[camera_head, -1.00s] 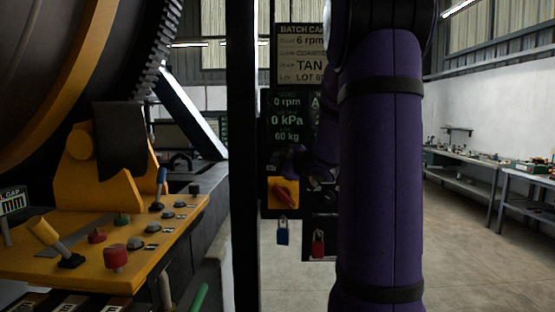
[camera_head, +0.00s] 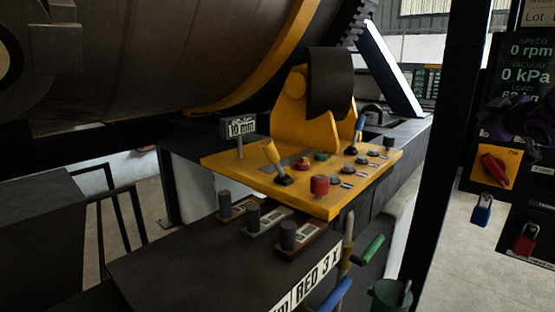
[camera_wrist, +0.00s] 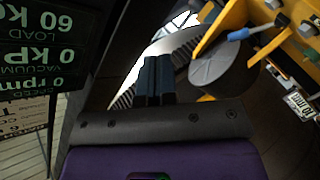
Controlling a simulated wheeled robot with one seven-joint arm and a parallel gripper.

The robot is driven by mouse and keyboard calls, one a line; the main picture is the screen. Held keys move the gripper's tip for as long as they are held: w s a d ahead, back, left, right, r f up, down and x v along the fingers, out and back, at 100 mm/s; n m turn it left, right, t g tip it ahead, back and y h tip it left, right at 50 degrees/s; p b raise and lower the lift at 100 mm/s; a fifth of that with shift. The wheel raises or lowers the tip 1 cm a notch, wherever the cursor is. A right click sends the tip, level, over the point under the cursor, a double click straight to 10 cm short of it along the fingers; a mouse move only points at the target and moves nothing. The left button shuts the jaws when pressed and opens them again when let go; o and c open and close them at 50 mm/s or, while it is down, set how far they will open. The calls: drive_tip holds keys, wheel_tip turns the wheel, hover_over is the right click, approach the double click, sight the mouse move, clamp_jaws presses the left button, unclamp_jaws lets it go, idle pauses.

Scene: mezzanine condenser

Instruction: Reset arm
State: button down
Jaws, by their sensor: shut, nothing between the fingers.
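My gripper (camera_wrist: 155,79) shows in the wrist view with its two dark fingers together and nothing between them. It is apart from the things around it, with a dark display panel (camera_wrist: 40,45) upside down to its left and yellow machinery (camera_wrist: 225,20) to its upper right. In the head view, a purple part of my arm shows at the right edge, in front of the display panel (camera_head: 525,62). I cannot make out the fingers there.
A yellow control console (camera_head: 330,200) with levers and buttons stands below a large dark drum (camera_head: 180,50). A black post (camera_head: 448,150) rises between console and panel. A red switch (camera_head: 494,168) and blue (camera_head: 482,212) and red padlocks (camera_head: 525,240) are on the panel. Floor shows at lower right.

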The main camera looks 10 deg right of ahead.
drive_tip(key=s+a+f+m+g+y, duration=0.1)
drive_tip(key=s+a+f+m+g, duration=0.1)
drive_tip(key=s+a, duration=0.6)
drive_tip(key=s+a+f+m+g+y, duration=0.1)
drive_tip(key=s+a+f+m+g, duration=0.1)
drive_tip(key=s+a+g, duration=0.3)
drive_tip(key=s+a+f+m+g+y, duration=0.2)
drive_tip(key=s+a+f+g, duration=0.1)
drive_tip(key=s+a, duration=0.8)
drive_tip(key=a, duration=0.5)
drive_tip(key=shift+s+f+g, duration=0.3)
drive_tip(key=shift+g, duration=0.1)
drive_tip(key=shift+a, duration=0.1)
